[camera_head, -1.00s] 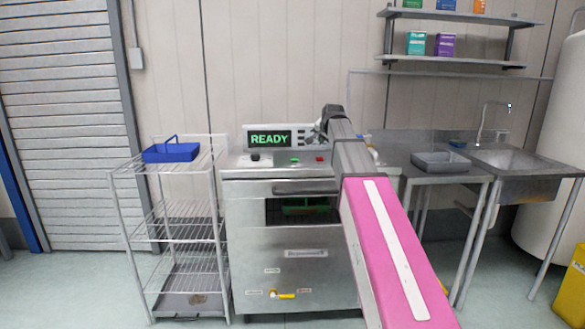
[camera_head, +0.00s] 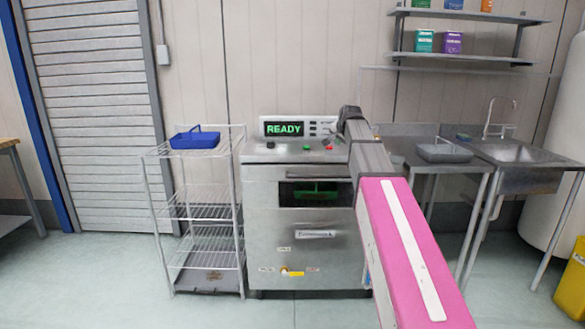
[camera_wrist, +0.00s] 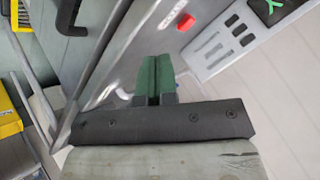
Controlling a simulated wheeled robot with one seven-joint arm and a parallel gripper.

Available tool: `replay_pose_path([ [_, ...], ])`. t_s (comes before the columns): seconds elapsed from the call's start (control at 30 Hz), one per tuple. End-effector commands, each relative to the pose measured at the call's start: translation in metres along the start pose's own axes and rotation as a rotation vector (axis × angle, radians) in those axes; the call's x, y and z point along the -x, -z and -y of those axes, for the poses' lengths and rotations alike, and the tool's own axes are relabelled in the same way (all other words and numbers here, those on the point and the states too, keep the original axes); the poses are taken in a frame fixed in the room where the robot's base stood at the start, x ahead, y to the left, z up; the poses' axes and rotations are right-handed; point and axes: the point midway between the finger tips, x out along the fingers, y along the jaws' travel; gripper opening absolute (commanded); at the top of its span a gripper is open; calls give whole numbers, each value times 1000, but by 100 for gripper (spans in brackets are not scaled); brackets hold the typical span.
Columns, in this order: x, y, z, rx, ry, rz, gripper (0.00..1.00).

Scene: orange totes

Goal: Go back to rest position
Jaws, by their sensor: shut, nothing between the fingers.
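My gripper (camera_wrist: 153,80) shows in the wrist view, its two green fingertips pressed together with nothing between them. In the head view my pink and grey arm stretches forward, and its far end is in front of the right side of the steel machine (camera_head: 262,225); the fingers are hard to make out there. The machine's display (camera_head: 284,129) reads READY in green. In the wrist view the machine's panel with a red button (camera_wrist: 185,21) lies beyond the fingers, apart from them.
A wire rack (camera_head: 160,215) with a blue basket (camera_head: 195,138) on top stands left of the machine. A sink counter (camera_head: 480,165) with a grey tray (camera_head: 443,152) is at the right. A yellow bin (camera_head: 571,283) stands at the right edge. The floor in front is mostly clear.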

Motion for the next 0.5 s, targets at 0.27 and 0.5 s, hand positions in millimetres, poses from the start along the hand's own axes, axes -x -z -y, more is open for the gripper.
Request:
replay_pose_path([
  [0.27,-18,-34,-29,47,-38,42,0],
  [0.5,-42,-81,-68,112,-87,104,0],
])
